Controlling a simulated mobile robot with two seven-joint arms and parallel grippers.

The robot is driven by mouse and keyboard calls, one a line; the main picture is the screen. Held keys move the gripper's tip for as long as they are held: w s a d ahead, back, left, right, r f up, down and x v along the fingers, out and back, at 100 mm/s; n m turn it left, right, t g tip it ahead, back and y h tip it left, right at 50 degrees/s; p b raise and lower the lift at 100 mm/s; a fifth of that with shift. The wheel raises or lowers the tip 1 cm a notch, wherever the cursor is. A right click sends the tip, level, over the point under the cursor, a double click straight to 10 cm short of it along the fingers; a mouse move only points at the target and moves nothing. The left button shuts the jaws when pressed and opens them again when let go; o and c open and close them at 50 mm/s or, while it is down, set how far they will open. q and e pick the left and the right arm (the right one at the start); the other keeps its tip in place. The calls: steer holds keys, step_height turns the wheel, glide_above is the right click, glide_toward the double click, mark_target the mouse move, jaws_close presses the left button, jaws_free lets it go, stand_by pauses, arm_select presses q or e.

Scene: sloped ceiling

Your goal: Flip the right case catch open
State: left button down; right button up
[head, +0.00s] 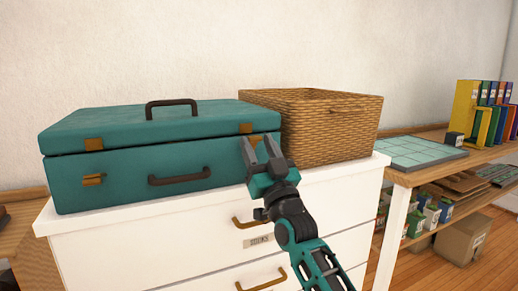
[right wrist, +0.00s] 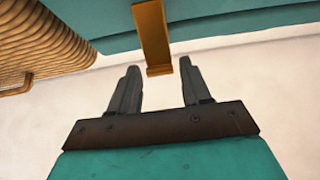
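The teal case (head: 120,180) lies closed on the white drawer unit, with a dark handle on its front and another on its lid. Its left catch (head: 93,180) is a brass piece on the front. The right catch (head: 257,139) is mostly hidden behind my right gripper (head: 259,143) in the head view. In the right wrist view the right catch (right wrist: 152,35) is a long brass strip, its end lying between the tips of my right gripper (right wrist: 158,66). The fingers are apart with visible gaps to the strip, and hold nothing. My left gripper is not in view.
A woven basket (head: 325,130) stands right beside the case and also shows in the right wrist view (right wrist: 45,40). The white drawer unit (head: 150,240) has brass handles. A wooden shelf table at right holds a green mat (head: 412,152) and colored binders (head: 488,105).

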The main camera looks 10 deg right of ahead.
steer(key=o, duration=0.4)
steer(key=shift+s, duration=0.1)
steer(key=p+v, duration=0.1)
steer(key=v, duration=1.1)
steer(key=shift+s+d+f, duration=0.1)
steer(key=shift+s+f, duration=0.05)
steer(key=shift+s, duration=0.2)
